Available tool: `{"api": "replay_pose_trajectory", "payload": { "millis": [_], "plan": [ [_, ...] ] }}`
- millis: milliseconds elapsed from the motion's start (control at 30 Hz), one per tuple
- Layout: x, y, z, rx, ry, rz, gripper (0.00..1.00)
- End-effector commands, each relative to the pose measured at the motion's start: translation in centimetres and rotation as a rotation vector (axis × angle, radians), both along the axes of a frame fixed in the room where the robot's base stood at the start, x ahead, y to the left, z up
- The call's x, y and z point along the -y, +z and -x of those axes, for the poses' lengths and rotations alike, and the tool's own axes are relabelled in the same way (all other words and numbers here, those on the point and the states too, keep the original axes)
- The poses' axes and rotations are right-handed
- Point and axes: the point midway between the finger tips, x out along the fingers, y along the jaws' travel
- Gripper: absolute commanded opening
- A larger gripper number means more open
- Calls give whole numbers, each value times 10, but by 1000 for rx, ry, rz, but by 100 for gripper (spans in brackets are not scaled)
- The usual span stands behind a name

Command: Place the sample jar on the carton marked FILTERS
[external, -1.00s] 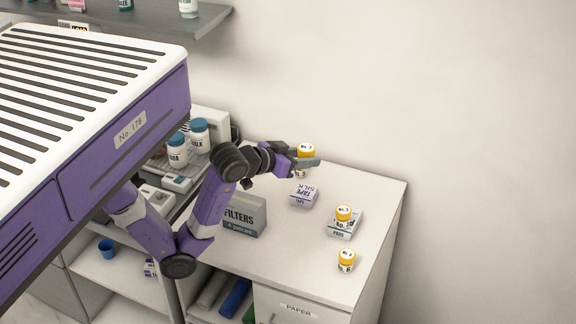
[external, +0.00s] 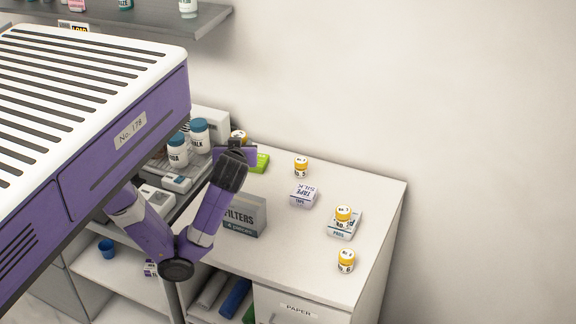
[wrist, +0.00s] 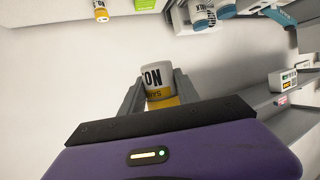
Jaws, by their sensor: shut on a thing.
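My gripper (wrist: 158,88) is shut on a white jar with a yellow lid (wrist: 158,76). The jar appears upside down in the wrist view, and its label is only partly readable. The fingers are mostly hidden there. The grey carton marked FILTERS (external: 245,213) stands upright on the counter, lower in the picture than my gripper and apart from the jar.
A yellow-lidded jar (external: 301,167), a TAPE SILK box (external: 303,196), a jar (external: 343,215) on a PADS box (external: 342,230) and another jar (external: 346,260) stand right of the carton. A green box (external: 261,162) is behind it. Teal-lidded bottles (external: 199,134) stand left.

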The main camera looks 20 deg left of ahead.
Motion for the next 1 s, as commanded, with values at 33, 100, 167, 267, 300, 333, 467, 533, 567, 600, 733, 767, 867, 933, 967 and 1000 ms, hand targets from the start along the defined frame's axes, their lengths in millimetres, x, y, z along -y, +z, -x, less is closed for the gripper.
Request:
{"api": "replay_pose_trajectory", "payload": {
  "millis": [33,100,167,267,300,333,467,533,567,600,733,767,867,933,967,1000],
  "plan": [
    [-1,-16,0,-6,1,-8,0],
    [-1,-33,1,-7,-1,-8,0],
    [-1,-47,0,-7,-1,-8,0],
    [-1,-71,0,-7,-1,-8,0],
    [-1,-81,1,-6,-1,-9,0],
    [-1,-87,1,-6,-1,-7,0],
    [0,-110,0,-3,-3,-4,0],
    [0,-118,0,-3,-3,-4,0],
    [0,-120,0,-2,-2,-3,0],
    [0,-122,0,-1,-2,-1,0],
    [0,-134,0,-2,-1,-3,0],
    [0,-138,0,-4,-2,-4,0],
    [0,-153,0,-3,-2,-5,0],
    [0,-161,0,-2,-3,-4,0],
    [0,-163,0,-1,-2,-2,0],
    [0,-166,0,-1,-2,-2,0]
  ]
}}
